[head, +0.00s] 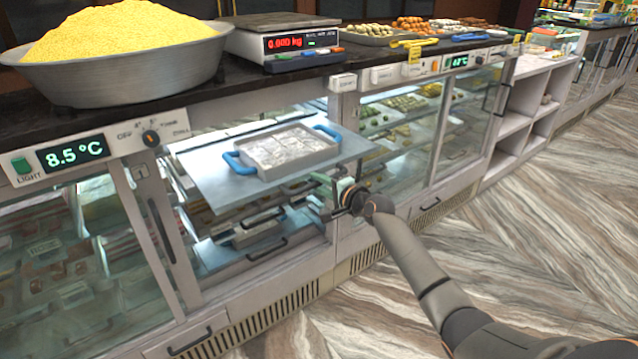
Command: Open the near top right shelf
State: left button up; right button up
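The top shelf (215,190) of the open display case is a pale, flat panel. It sticks out past the case front, over the lower shelf. A metal tray (288,152) with blue handles and pale, silvery contents sits on it. My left gripper is not in view.
A lower shelf (215,257) with trays and dark handles is below. A closed glass case (430,120) stands to the right, another (70,270) at left. A bowl of yellow grains (115,75) and a scale (285,42) stand on the counter. The floor at right is clear.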

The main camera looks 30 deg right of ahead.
jog(key=o, duration=0.3)
jog(key=shift+o, duration=0.2)
jog(key=shift+s, duration=0.1)
jog(key=p+v, duration=0.1)
jog(key=v, duration=1.1)
jog(key=shift+s+f, duration=0.1)
jog(key=shift+s, duration=0.1)
